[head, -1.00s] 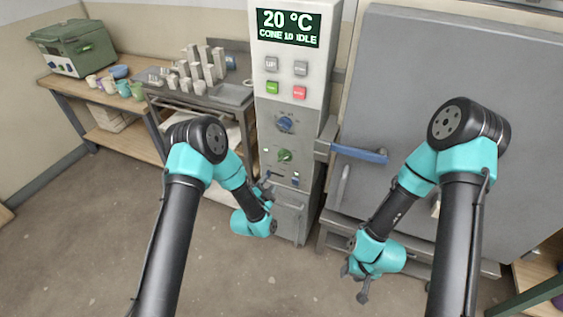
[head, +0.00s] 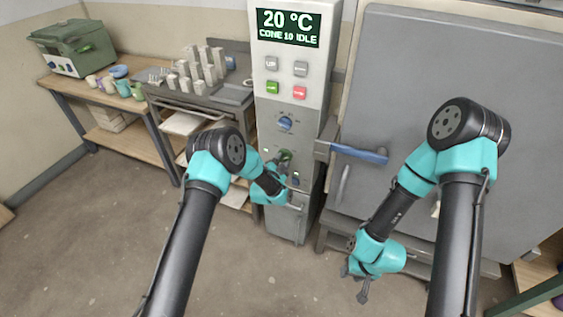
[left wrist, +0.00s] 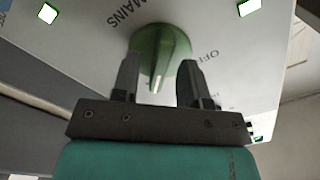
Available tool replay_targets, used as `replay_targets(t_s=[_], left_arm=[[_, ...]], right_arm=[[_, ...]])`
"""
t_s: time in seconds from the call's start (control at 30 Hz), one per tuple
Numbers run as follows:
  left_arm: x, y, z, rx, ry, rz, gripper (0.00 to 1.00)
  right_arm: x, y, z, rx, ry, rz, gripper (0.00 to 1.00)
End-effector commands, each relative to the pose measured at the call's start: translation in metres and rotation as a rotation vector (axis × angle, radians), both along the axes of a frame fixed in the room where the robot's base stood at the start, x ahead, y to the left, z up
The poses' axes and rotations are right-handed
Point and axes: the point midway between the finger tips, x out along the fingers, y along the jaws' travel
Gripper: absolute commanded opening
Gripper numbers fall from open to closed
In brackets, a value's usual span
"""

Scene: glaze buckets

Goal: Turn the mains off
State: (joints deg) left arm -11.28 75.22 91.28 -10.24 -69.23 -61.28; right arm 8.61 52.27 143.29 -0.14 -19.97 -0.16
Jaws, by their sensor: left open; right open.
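The green mains knob (head: 285,154) sits low on the kiln's grey control panel, partly covered by my left gripper (head: 283,166) in the head view. In the left wrist view the green knob (left wrist: 160,42) shows between the open fingers of my left gripper (left wrist: 161,62), its narrow ridge reaching down between them. I cannot tell whether the fingers touch it. The printed words MAINS and OFF show inverted beside the knob. My right gripper (head: 356,284) is open and empty, low in front of the kiln.
A blue dial (head: 285,123) and several buttons sit above the knob, under a display (head: 288,26) reading 20 °C, CONE 10 IDLE. The blue kiln door handle (head: 360,154) juts out to the right. A shelf with pottery stands left. The floor between is clear.

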Motion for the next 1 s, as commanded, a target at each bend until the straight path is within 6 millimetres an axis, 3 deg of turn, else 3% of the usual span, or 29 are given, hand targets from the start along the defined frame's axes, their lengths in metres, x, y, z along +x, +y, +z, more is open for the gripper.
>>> replay_targets(t_s=[0.27, 0.7, 1.0], left_arm=[[0.0012, -0.0004, 0.0001, 0.000, 0.000, 0.000, 0.40], [0.0011, -0.0002, 0.0001, 0.000, -0.001, 0.001, 0.00], [0.0011, -0.0002, 0.0001, -0.009, 0.003, 0.001, 0.00]], right_arm=[[0.0000, 0.0000, 0.0000, 0.000, 0.000, 0.000, 0.41], [0.0000, 0.0000, 0.0000, 0.000, 0.000, 0.000, 0.41], [0.0000, 0.0000, 0.0000, 0.000, 0.000, 0.000, 0.41]])
